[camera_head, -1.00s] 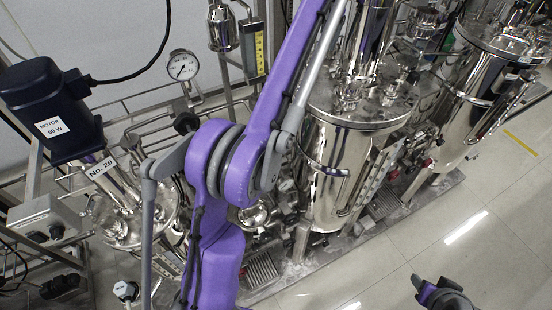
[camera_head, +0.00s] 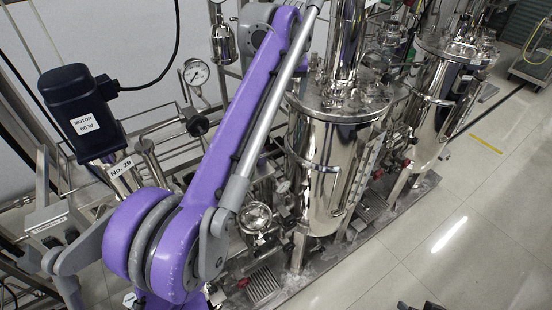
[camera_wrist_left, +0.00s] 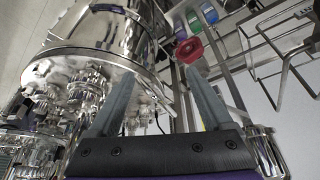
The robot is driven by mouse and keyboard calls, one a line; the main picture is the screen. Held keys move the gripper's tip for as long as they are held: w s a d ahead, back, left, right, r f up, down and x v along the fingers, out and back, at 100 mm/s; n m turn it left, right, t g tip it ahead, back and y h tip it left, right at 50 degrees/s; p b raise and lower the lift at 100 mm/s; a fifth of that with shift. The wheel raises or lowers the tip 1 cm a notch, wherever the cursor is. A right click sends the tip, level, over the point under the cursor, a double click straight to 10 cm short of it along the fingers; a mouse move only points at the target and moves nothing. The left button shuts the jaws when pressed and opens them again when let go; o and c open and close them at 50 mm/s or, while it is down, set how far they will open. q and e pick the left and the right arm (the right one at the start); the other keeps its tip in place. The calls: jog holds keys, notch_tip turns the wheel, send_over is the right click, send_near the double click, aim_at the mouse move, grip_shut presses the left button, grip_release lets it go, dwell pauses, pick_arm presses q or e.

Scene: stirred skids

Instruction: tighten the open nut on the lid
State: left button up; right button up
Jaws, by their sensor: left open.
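The lid (camera_head: 335,94) is the round steel top of the middle vessel in the head view, crowded with fittings. In the left wrist view, a steel flange with several fittings (camera_wrist_left: 85,65) lies left of my left gripper (camera_wrist_left: 160,76); I cannot tell whether it is the same lid. The left gripper's two grey fingers are spread and empty, with steel pipes behind them. In the head view my left arm reaches up to the top edge, and I cannot make out its gripper. I cannot pick out the open nut in either view.
A motor (camera_head: 82,112) and a pressure gauge (camera_head: 196,72) stand at left. A second steel vessel (camera_head: 440,95) stands at right. A red ring-like part (camera_wrist_left: 188,50) is beyond the left fingertips, near coloured labels and a wire rack (camera_wrist_left: 285,60).

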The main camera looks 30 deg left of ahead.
pick_arm(q)
jog(key=s+d+f+m+b, duration=0.1)
jog(key=s+d+f, duration=0.3)
jog(key=s+f, duration=0.5)
jog(key=shift+s+f+m+h+b, duration=0.15)
jog(key=shift+s+m+h+b, duration=0.3)
jog(key=shift+s, duration=0.5)
pick_arm(e)
jog(key=s+f, duration=0.2)
jog(key=f, duration=0.1)
